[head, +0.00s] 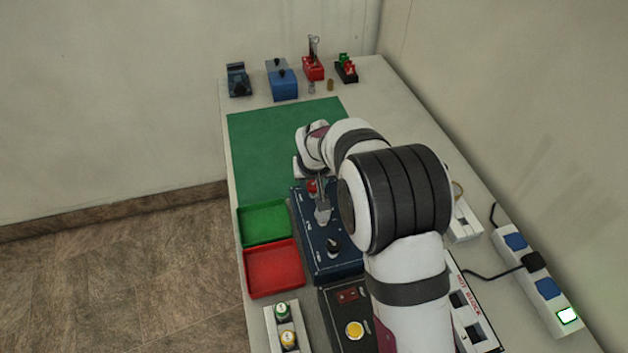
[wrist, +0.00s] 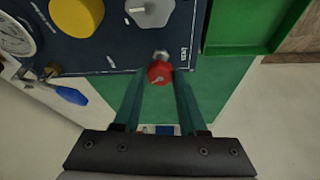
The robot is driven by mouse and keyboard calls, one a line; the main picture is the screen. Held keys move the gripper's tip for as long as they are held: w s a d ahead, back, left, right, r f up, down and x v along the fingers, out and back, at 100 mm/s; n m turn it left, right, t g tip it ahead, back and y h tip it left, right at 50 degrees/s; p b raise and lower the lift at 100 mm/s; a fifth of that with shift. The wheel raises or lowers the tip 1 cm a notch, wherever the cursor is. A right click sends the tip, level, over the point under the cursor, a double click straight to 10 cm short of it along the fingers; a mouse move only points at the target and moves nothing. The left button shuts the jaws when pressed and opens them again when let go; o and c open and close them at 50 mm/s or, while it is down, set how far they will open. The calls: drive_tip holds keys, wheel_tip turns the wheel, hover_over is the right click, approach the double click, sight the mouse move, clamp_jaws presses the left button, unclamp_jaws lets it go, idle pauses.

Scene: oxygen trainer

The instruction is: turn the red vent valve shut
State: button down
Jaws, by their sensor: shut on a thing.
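The red vent valve (wrist: 160,74) is a small round knob on a short metal stem at the edge of the dark blue panel (wrist: 112,30). In the wrist view it sits between the tips of my gripper (wrist: 159,82), which is shut on it. In the head view a bit of the red valve (head: 312,187) shows at the far end of the blue panel (head: 322,262), just below my wrist. My arm hides part of the panel there. I cannot tell how far the valve is turned.
A grey knob (wrist: 150,11) and a yellow knob (wrist: 76,16) stand close by on the panel. A blue-handled part (wrist: 64,92) lies beside it. A green tray (head: 265,222) and a red tray (head: 274,268) lie left of the panel. The green mat (head: 265,150) is clear.

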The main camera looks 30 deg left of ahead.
drive_tip(key=m+h, duration=0.1)
drive_tip(key=m, duration=0.2)
drive_tip(key=m+h, duration=0.1)
drive_tip(key=m, duration=0.2)
drive_tip(key=shift+s+a+m+t+h, duration=0.1)
drive_tip(key=shift+a+m+t+h, duration=0.05)
drive_tip(key=shift+m+t+h, duration=0.2)
idle(0.5)
drive_tip(key=shift+c, duration=2.3)
unclamp_jaws()
drive_tip(key=v, duration=1.5)
drive_tip(key=shift+r, duration=0.35)
drive_tip(key=shift+s, duration=0.1)
